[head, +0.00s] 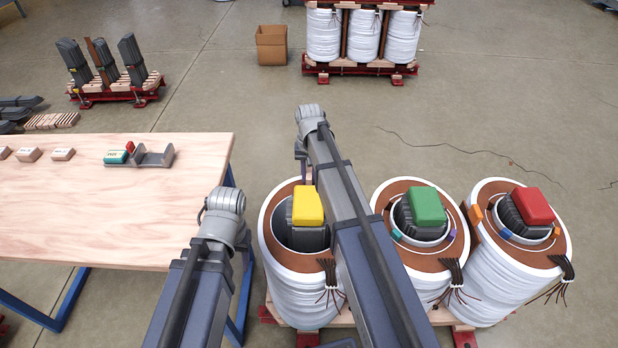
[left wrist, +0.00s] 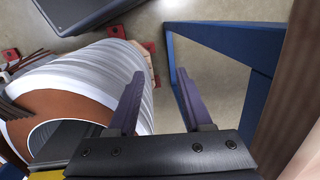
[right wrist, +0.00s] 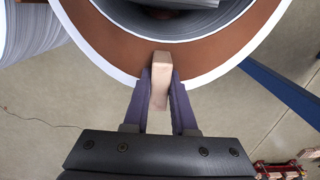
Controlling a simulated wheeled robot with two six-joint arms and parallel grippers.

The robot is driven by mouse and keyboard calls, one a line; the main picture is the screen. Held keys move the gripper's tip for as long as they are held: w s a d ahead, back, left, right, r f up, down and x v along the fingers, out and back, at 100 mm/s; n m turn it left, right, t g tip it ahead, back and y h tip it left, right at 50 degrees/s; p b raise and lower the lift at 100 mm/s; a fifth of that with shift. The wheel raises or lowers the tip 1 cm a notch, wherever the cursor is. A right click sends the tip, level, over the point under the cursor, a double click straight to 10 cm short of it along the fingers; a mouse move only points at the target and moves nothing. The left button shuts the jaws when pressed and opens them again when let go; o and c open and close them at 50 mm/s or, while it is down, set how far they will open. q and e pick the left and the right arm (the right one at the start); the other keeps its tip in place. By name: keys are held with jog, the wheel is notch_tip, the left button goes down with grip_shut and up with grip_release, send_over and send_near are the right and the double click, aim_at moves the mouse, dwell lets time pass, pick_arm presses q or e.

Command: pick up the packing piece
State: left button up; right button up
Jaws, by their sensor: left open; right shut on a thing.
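The packing piece (right wrist: 160,80) is a small pale wooden block, seen in the right wrist view. My right gripper (right wrist: 160,85) is shut on it, with its end standing out past the fingertips. In that view it overlaps the brown top ring of a coil; I cannot tell whether it touches. In the head view, the right gripper's fingers (head: 303,165) are by the far edge of the left coil (head: 300,290), and the block is not clear there. My left gripper (left wrist: 158,102) is open and empty, between the left coil and the table; my arm mostly hides it in the head view.
The wooden table (head: 110,215) stands at left with several small blocks (head: 63,154), a teal piece (head: 116,157) and a grey holder (head: 155,158). Green-topped (head: 427,206) and red-topped (head: 533,206) cores stand in coils at right.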

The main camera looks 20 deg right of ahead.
aim_at(310, 172)
grip_shut()
jog(key=shift+r, duration=0.1)
notch_tip(310, 172, up, 10)
jog(key=p, duration=1)
jog(key=shift+d, duration=0.1)
